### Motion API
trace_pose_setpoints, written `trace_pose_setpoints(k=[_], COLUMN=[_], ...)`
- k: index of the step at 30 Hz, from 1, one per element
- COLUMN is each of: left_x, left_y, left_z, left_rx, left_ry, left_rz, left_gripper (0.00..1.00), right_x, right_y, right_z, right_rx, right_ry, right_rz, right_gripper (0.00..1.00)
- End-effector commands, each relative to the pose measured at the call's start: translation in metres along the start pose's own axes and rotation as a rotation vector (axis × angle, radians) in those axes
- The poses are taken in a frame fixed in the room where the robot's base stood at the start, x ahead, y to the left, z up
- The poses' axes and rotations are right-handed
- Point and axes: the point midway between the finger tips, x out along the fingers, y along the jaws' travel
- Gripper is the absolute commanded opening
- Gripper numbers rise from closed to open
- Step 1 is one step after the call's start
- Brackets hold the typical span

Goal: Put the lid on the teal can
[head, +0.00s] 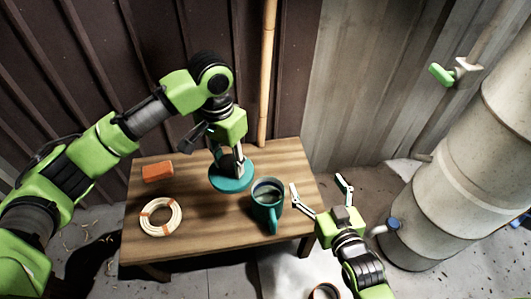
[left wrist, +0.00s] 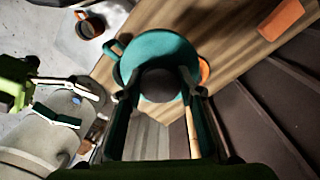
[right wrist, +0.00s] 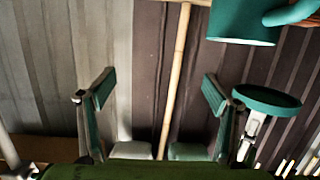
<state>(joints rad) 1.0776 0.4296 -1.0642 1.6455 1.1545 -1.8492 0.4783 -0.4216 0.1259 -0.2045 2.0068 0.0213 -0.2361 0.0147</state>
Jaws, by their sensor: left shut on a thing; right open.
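The teal can (head: 267,206) stands upright on the table, its top open and a handle on its near side. Part of it shows at the top of the right wrist view (right wrist: 240,22). The round teal lid (head: 222,182) is just left of and behind the can, apart from its opening. My left gripper (head: 230,162) is shut on the lid's dark knob (left wrist: 160,86). In the left wrist view the lid (left wrist: 160,45) hides most of the can. My right gripper (head: 318,185) is open and empty, right of the can off the table's right edge.
On the wooden table (head: 195,238) lie an orange block (head: 158,171) and a rattan coil (head: 160,217). A bamboo pole (head: 266,75) stands behind the table. A large pale cylinder (head: 440,170) with a blue tap is at right. A round open vessel (head: 325,292) is below the table's front.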

Motion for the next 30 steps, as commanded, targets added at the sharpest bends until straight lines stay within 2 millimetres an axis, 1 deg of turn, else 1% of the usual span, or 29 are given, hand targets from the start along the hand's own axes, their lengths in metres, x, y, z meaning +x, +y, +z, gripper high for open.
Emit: trace_pose_setpoints(k=[1, 2, 3, 5, 6, 8, 9, 11, 12, 14, 15, 18, 22, 25, 30], left_x=[-0.005, -0.004, -0.003, -0.001, 0.001, 0.003, 0.004, 0.006, 0.008, 0.010, 0.011, 0.014, 0.018, 0.020, 0.023], left_y=[0.007, 0.011, 0.015, 0.021, 0.026, 0.033, 0.037, 0.044, 0.049, 0.055, 0.059, 0.068, 0.075, 0.078, 0.079], left_z=[-0.007, -0.010, -0.014, -0.021, -0.025, -0.031, -0.035, -0.040, -0.043, -0.048, -0.050, -0.055, -0.059, -0.061, -0.062], left_rx=[0.047, 0.076, 0.117, 0.176, 0.215, 0.274, 0.314, 0.374, 0.414, 0.469, 0.505, 0.579, 0.645, 0.672, 0.683], left_ry=[-0.002, -0.002, -0.004, -0.004, -0.004, -0.006, -0.006, -0.008, -0.010, -0.011, -0.012, -0.015, -0.019, -0.019, -0.019], left_rz=[0.003, 0.003, 0.002, 0.001, -0.001, -0.003, -0.005, -0.010, -0.011, -0.015, -0.018, -0.025, -0.031, -0.035, -0.036], left_gripper=[0.13, 0.13, 0.13, 0.13, 0.13, 0.13, 0.13, 0.13, 0.13, 0.13, 0.13, 0.13, 0.13, 0.13, 0.13], right_x=[-0.003, -0.005, -0.008, -0.016, -0.023, -0.036, -0.046, -0.063, -0.076, -0.095, -0.108, -0.137, -0.164, -0.175, -0.177], right_y=[0.002, 0.004, 0.005, 0.008, 0.009, 0.012, 0.013, 0.015, 0.016, 0.017, 0.018, 0.019, 0.020, 0.021, 0.021], right_z=[0.021, 0.036, 0.056, 0.086, 0.106, 0.135, 0.153, 0.179, 0.195, 0.216, 0.229, 0.255, 0.275, 0.282, 0.282], right_rx=[0.000, 0.000, 0.000, 0.001, 0.002, 0.003, 0.005, 0.007, 0.009, 0.012, 0.013, 0.018, 0.023, 0.024, 0.025], right_ry=[-0.089, -0.140, -0.207, -0.309, -0.377, -0.478, -0.544, -0.643, -0.708, -0.798, -0.855, -0.973, -1.076, -1.116, -1.129], right_rz=[0.004, 0.007, 0.010, 0.015, 0.018, 0.022, 0.025, 0.029, 0.031, 0.035, 0.037, 0.042, 0.045, 0.047, 0.048], right_gripper=[0.82, 0.82, 0.82, 0.82, 0.82, 0.82, 0.82, 0.82, 0.82, 0.82, 0.82, 0.82, 0.82, 0.82, 0.82])
